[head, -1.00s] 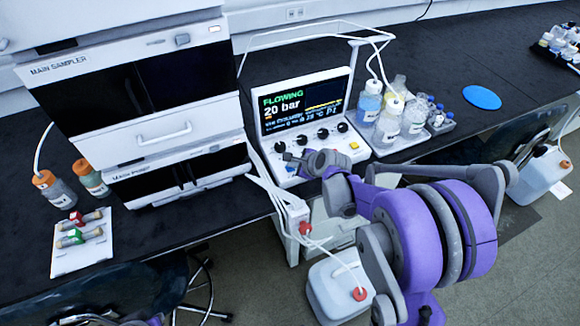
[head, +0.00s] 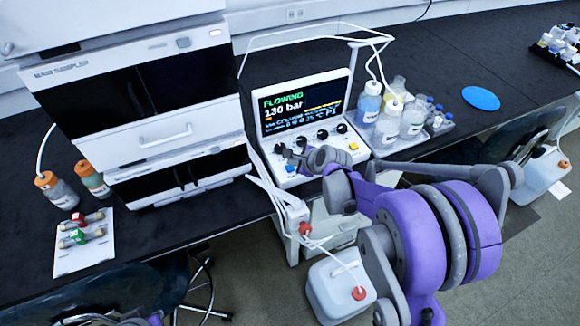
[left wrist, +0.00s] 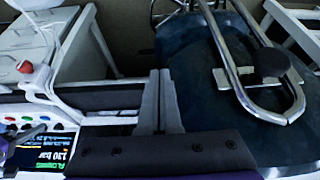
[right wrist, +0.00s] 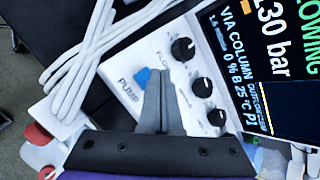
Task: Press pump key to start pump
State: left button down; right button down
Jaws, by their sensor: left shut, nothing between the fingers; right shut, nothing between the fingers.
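The pump controller (head: 300,128) stands on the bench with its display lit. The display reads FLOWING in green and 130 bar. The blue pump key (head: 291,169) sits at the front left of its panel, and it also shows in the right wrist view (right wrist: 142,76) beside the word PUMP. My right gripper (head: 283,152) is shut and empty, with its tips over the panel. In the right wrist view its fingertips (right wrist: 158,72) appear just right of the blue key; contact cannot be told. My left gripper (left wrist: 160,74) is shut and empty, away from the panel.
A yellow key (head: 353,146) and black knobs (head: 322,134) share the panel. Solvent bottles in a tray (head: 385,150) stand to its right. The sampler stack (head: 150,110) stands to its left. White tubing hangs over the bench's front edge. A stool (left wrist: 240,80) is below my left gripper.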

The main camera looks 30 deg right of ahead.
aim_at(293, 170)
jog(key=shift+r+p, duration=1.55)
jog(key=shift+r, duration=1)
jog(key=shift+f, duration=0.1)
jog(key=s+a+n+g, duration=0.1)
jog(key=s+a+n, duration=0.2)
jog(key=s+n, duration=0.5)
jog(key=s+a+r+n+g, duration=0.1)
jog(key=s+a+n, duration=0.3)
jog(key=s+n, duration=0.5)
jog(key=s+a+r+n+g+h, duration=0.1)
jog(key=s+a+n, duration=0.2)
jog(key=s+n, duration=0.5)
jog(key=shift+s+a+r+g, duration=0.2)
jog(key=shift+s+a+g, duration=0.2)
jog(key=shift+s, duration=0.2)
dwell(2.2)
